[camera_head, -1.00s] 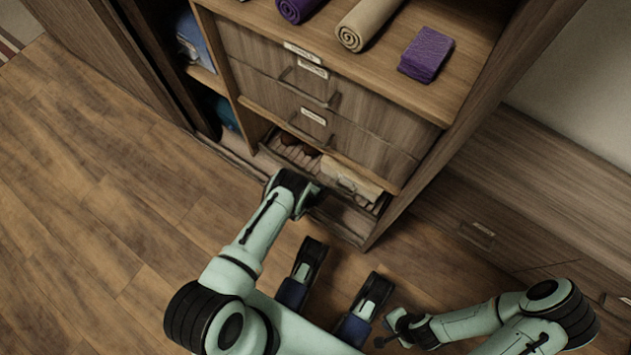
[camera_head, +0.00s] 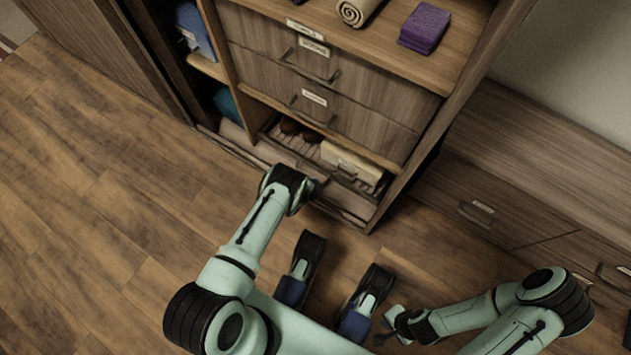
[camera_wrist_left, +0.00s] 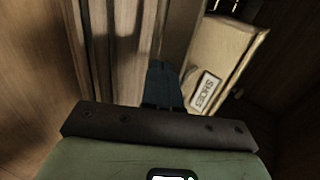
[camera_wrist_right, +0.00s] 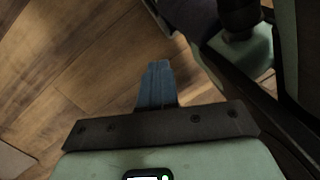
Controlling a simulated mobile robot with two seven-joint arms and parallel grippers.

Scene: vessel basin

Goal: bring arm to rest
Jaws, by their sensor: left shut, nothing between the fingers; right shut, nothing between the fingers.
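My left arm reaches toward the low open drawer (camera_head: 356,180) of the wooden cabinet in the head view. Its wrist hides the left gripper there. In the left wrist view the left gripper's fingers (camera_wrist_left: 160,85) are shut and empty, beside a pale box-like panel (camera_wrist_left: 226,45) with a white label. My right arm is folded at the lower right of the head view. The right gripper (camera_head: 384,332) points left, low over the floor. In the right wrist view its fingers (camera_wrist_right: 157,84) are shut and empty above wooden floor.
The cabinet holds two closed drawers (camera_head: 280,75) above the open one. A rolled beige towel (camera_head: 356,10) and a folded purple towel (camera_head: 425,27) lie on its top shelf. A low drawer unit (camera_head: 540,170) stands at right. The floor at left (camera_head: 90,210) is clear.

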